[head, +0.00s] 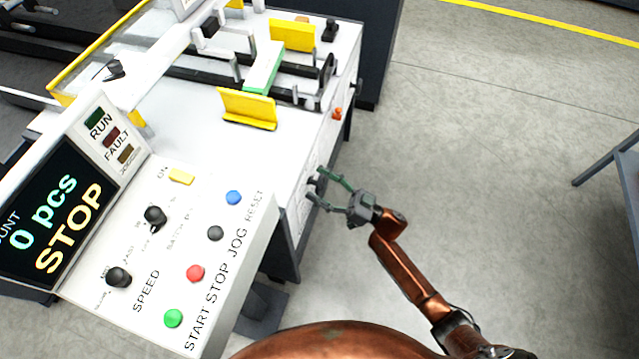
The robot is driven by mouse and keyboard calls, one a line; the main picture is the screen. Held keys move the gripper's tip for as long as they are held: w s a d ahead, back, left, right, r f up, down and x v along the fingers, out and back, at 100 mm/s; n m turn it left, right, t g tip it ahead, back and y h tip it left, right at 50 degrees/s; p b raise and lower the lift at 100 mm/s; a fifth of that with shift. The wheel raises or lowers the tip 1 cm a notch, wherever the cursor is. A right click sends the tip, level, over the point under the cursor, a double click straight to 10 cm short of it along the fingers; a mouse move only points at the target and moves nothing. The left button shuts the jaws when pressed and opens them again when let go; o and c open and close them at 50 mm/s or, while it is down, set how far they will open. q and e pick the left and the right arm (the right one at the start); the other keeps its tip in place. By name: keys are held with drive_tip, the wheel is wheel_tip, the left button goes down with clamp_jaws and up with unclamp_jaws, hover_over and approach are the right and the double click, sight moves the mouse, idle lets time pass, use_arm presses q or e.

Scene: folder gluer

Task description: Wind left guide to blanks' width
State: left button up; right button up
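My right gripper (317,184) is at the side face of the white machine (300,185), with its two fingers spread apart. A small dark knob or crank (313,182) on that side face lies between or just behind the fingertips; I cannot tell whether they touch it. On the machine's top stand a near yellow guide plate (248,108) and a far yellow plate (292,35). A green strip (264,68) lies between them beside dark rails. Which plate is the left guide is not clear. My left gripper is out of view.
The control panel (200,235) with knobs and coloured buttons fills the lower left. Its display (52,220) reads 0 pcs and STOP. A small orange part (337,114) sits on the machine's side. Grey floor (480,170) is clear right of the machine; a blue-grey table (615,160) stands at the right edge.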

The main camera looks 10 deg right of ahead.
drive_tip(key=c, duration=1.1)
drive_tip(key=shift+f+n, duration=0.1)
drive_tip(key=shift+n, duration=0.3)
